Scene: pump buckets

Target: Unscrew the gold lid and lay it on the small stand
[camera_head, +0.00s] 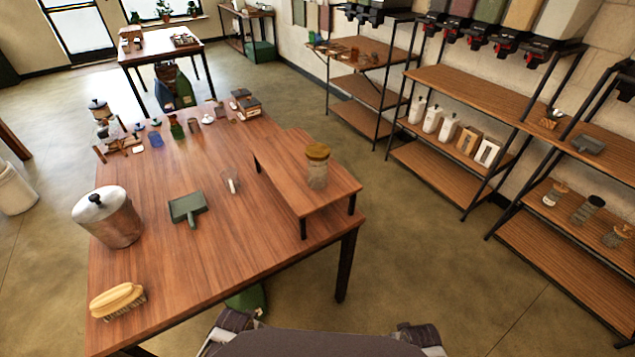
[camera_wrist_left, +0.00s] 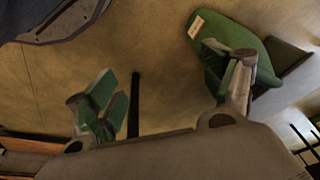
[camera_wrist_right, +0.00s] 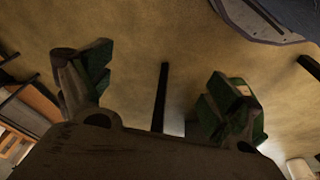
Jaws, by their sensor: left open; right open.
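A glass jar (camera_head: 317,176) with a gold lid (camera_head: 317,152) on its top stands upright on the small raised wooden stand (camera_head: 285,165) at the right of the table. My left gripper (camera_wrist_left: 175,95) is open and empty in the left wrist view, with floor behind it. My right gripper (camera_wrist_right: 155,100) is open and empty in the right wrist view, also over floor. Both grippers are far from the jar. In the head view only parts of my own body show at the bottom edge, and the fingers do not show.
The wooden table (camera_head: 225,265) holds a metal canister (camera_head: 110,220), a green dustpan-like tool (camera_head: 187,207), a brush (camera_head: 117,300) and a small clear item (camera_head: 231,184). Several bottles and jars crowd its far end. A green bag (camera_wrist_left: 235,55) lies on the floor. Shelves (camera_head: 480,95) stand at the right.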

